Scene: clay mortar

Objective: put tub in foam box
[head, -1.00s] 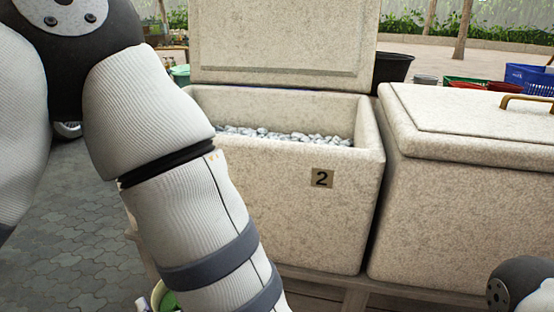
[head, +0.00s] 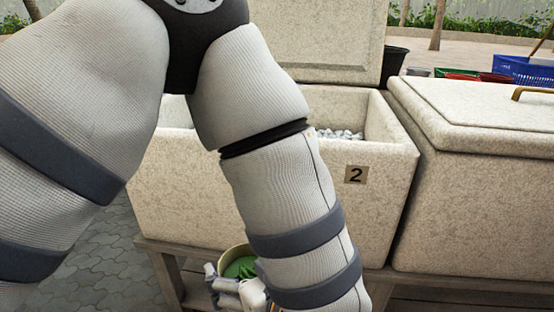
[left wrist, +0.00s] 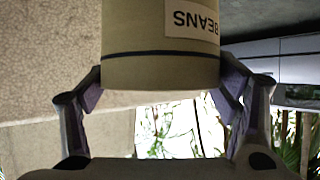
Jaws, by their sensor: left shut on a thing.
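The tub (head: 233,254) is cream with something green in its top, low in the head view in front of the box and partly hidden by my arm. My left gripper (head: 238,288) is shut on the tub. In the left wrist view the fingers of my left gripper (left wrist: 165,80) clasp both sides of the tub (left wrist: 150,65), whose BEANS label appears upside down. The speckled foam box (head: 385,210) marked 2 stands with its lid up and pale lumps inside; my arm hides much of its opening. My right gripper is out of view.
A second speckled box (head: 470,220) with its lid closed stands close on the right. Both rest on a wooden stand (head: 165,262). A black bucket (head: 395,62) and a blue crate (head: 525,70) are behind. Paving lies at lower left.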

